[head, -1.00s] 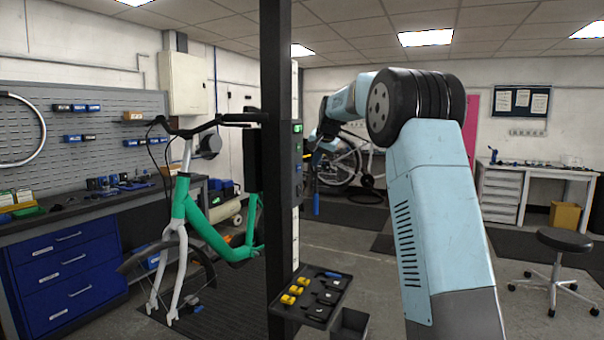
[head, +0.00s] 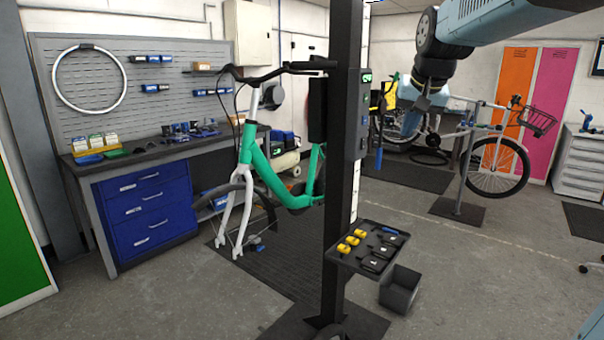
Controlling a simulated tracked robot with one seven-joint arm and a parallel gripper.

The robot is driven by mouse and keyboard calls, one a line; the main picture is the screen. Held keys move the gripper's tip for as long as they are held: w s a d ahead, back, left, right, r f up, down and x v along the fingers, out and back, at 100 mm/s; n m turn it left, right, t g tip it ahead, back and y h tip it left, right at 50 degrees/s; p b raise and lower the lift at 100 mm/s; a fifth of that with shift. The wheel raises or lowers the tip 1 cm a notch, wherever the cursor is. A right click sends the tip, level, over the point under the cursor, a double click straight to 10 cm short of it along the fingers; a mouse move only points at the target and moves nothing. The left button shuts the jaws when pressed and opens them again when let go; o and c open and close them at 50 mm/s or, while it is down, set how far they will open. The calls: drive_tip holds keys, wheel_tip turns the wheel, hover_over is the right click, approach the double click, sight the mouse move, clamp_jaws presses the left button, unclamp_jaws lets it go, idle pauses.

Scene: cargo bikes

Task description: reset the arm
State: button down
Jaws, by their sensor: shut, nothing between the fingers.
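My arm, light blue with black joints, reaches in from the upper right in the head view. Its far end hangs down in the middle of the picture, right of the dark stand post (head: 346,200). My gripper (head: 396,138) is small and dark there, against the cluttered background. It is shut with nothing held, and its fingertips are hard to make out.
A green bike frame (head: 262,178) with white fork stands left of the post. A tool tray (head: 345,262) and grey bin (head: 400,289) sit low beside it. A blue-drawered workbench (head: 140,215) is left. A bike with basket (head: 497,165) stands behind right. Open floor lies front right.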

drive_tip(key=s+f+n, duration=0.1)
drive_tip(key=s+f, duration=0.5)
drive_tip(key=s, duration=0.6)
drive_tip(key=s+f+n, duration=0.1)
drive_tip(key=s+f, duration=0.5)
drive_tip(key=s, duration=0.6)
drive_tip(key=shift+f+n+g, duration=0.25)
drive_tip(key=shift+n+g, duration=0.05)
